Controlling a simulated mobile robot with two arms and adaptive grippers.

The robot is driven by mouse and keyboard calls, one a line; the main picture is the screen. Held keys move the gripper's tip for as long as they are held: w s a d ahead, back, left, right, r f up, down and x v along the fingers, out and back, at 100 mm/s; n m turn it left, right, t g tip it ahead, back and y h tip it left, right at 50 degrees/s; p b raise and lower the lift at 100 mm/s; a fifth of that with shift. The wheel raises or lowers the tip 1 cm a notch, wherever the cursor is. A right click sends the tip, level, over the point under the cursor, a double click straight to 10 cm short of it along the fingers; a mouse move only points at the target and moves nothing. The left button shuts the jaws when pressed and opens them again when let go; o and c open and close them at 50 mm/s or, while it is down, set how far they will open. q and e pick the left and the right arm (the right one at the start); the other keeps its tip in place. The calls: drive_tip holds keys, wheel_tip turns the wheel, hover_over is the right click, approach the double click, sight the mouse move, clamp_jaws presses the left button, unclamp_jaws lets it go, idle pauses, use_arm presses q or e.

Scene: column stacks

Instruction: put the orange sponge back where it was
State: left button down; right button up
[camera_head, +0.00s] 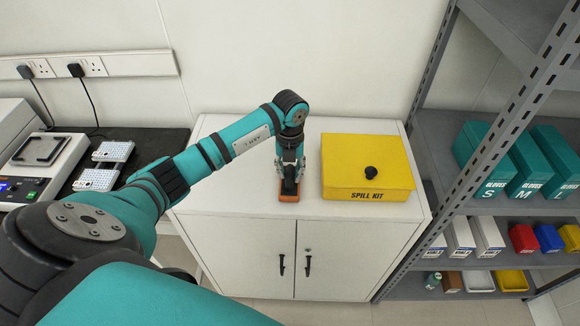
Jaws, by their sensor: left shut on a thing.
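The orange sponge (288,197) is on or just above the front part of the white cabinet's top (240,200), left of the yellow spill kit. My left gripper (289,186) points down from above and is shut on the sponge. The fingers hide part of the sponge. I cannot tell whether the sponge touches the cabinet top. My right gripper is not in view.
A yellow spill kit box (365,165) with a black knob stands close to the right. A grey shelf rack (460,180) with teal glove boxes (485,160) stands at the right. A black bench (150,145) with lab devices is at the left. The cabinet top left of the sponge is clear.

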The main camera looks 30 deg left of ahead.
sight(290, 169)
use_arm(q)
drive_tip(key=shift+f, duration=0.2)
drive_tip(key=c, duration=1.1)
unclamp_jaws()
drive_tip(key=shift+r, duration=0.1)
drive_tip(key=shift+o, duration=0.2)
drive_tip(key=shift+r, duration=0.2)
drive_tip(key=shift+w+r, duration=0.1)
drive_tip(key=shift+r, duration=0.15)
wheel_tip(290, 169, up, 11)
drive_tip(key=b, duration=0.3)
drive_tip(key=shift+r+b, duration=0.2)
drive_tip(key=shift+b, duration=0.1)
